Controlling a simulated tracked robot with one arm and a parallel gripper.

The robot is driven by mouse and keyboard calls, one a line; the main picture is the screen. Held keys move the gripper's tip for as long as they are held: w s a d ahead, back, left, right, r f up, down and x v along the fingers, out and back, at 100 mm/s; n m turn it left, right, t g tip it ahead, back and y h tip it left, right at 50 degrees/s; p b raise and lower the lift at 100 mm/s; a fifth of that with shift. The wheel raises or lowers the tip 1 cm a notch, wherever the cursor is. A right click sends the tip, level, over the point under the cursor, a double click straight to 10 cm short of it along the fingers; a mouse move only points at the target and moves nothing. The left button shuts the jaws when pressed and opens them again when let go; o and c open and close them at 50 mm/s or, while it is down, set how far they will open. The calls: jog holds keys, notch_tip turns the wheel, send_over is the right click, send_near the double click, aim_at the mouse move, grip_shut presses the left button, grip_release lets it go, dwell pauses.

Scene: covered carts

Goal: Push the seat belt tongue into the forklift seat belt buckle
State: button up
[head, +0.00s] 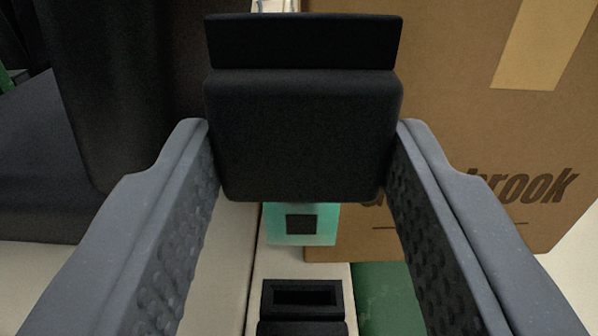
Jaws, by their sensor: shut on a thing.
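The seat belt tongue (303,140) is a black block with a raised bar across its top and a pale teal plate (272,225) with a dark square hole showing below it. My gripper (303,128) is shut on the black block, one grey textured finger on each side. The buckle (303,284) is black with a dark rectangular slot and sits at the bottom centre. The plate shows above the buckle in the picture, roughly in line with the slot. A gap shows between them, and the tongue is outside the slot. The buckle's lower part is cut off by the picture's edge.
A cardboard box (450,130) with printed letters stands close on the right, behind my right finger. A dark seat-like form (120,90) fills the left. A pale surface and a green strip (385,300) lie around the buckle.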

aim_at(301, 238)
jog(key=shift+f+b, duration=0.75)
jog(key=shift+f, duration=0.8)
jog(key=shift+d, duration=0.1)
dwell(0.7)
jog(key=shift+f+b, duration=1.25)
jog(key=shift+f, duration=0.75)
jog(key=shift+r, duration=0.15)
jog(key=shift+r+p, duration=0.35)
jog(key=shift+r, duration=0.35)
jog(key=shift+w+r, duration=0.1)
jog(key=shift+r, duration=0.35)
jog(key=shift+c, duration=1.3)
jog(key=shift+r, duration=0.3)
